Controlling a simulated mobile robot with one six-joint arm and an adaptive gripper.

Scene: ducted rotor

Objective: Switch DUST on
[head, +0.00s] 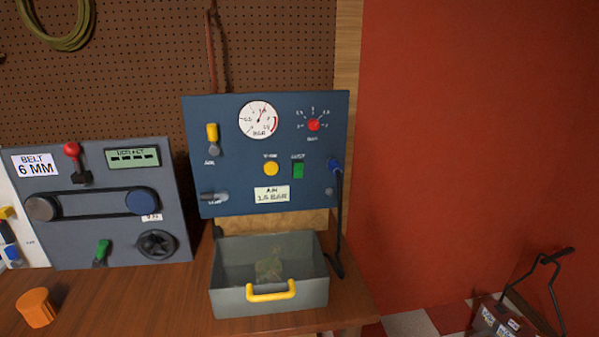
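The blue panel (225,120) stands upright at the back of the bench. A green rocker switch (298,171) sits right of its middle, under a small label that seems to read DUST. I cannot tell from here which way the rocker is pressed. A round yellow button (271,169) is just left of it. My gripper is not in view, and nothing covers the switch.
A grey open bin (226,298) with a yellow handle stands below the panel, something greenish inside. A dark hose (339,215) hangs at the panel's right edge. A grey belt panel (110,254) is left; an orange knob-like piece (36,307) lies in front.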

